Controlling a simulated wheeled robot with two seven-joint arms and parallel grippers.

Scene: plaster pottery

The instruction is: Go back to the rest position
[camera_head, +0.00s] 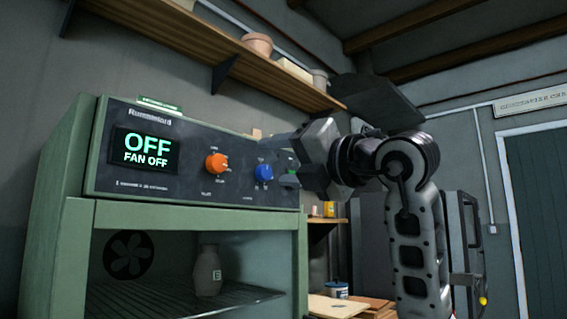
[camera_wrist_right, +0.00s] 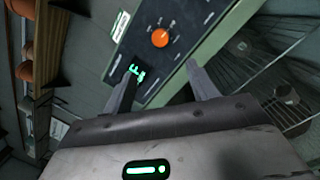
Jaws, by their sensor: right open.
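The orange knob (camera_wrist_right: 160,38) lies beyond the fingertips, and one finger partly covers the lit display. In the head view the display (camera_head: 146,149) reads OFF and FAN OFF. I cannot tell whether the gripper touches the panel. My left gripper is not in view.
The oven chamber (camera_head: 75,262) is open, with a pale vase (camera_head: 208,272) on its wire rack (camera_head: 170,297). A wooden shelf (camera_head: 215,45) with pots (camera_head: 258,42) hangs above, close to my right arm. A dark door (camera_head: 540,210) stands at the right.

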